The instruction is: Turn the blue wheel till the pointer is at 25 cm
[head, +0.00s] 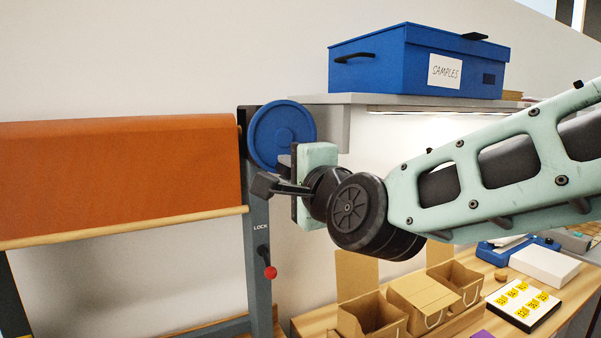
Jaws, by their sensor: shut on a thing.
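The blue wheel (279,135) is a round disc at the top of the grey upright, at the right end of an orange fabric roll (120,160). My gripper (288,163) is at the lower right of the wheel and is shut on it. The gripper's body hides the exact spot of the grip, so I cannot tell whether it holds the rim or a knob. I can make out no pointer and no cm scale in this view.
A lock lever with a red knob (270,272) is on the upright below the wheel, under the word LOCK. A wooden bar (120,228) runs along the fabric's lower edge. A blue SAMPLES box (380,65) stands on a shelf above my arm. Open cardboard boxes (372,315) stand below.

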